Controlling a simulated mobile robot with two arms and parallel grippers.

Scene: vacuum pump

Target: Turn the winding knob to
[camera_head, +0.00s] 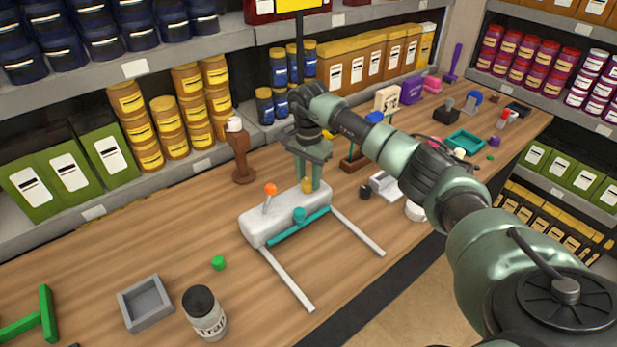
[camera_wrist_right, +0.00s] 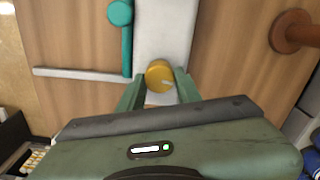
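The white pump body (camera_head: 268,216) lies on the wooden bench, with an orange-tipped lever (camera_head: 270,190) and a teal round knob (camera_head: 299,214) on it. A yellow knob (camera_head: 307,185), apparently the winding knob, sits at its far right end. In the right wrist view the yellow knob (camera_wrist_right: 159,75) shows a pale mark on its face. My right gripper (camera_head: 312,180) points down over it. Its fingers (camera_wrist_right: 161,82) lie on either side of the knob and seem to touch it. My left gripper is not in view.
Two pale rails (camera_head: 287,280) run from the pump toward the bench's front edge. A grey tray (camera_head: 146,302), a jar (camera_head: 205,314) and a green cap (camera_head: 218,263) stand nearer. A brown stand (camera_head: 240,155) is behind left. Stocked shelves line the back.

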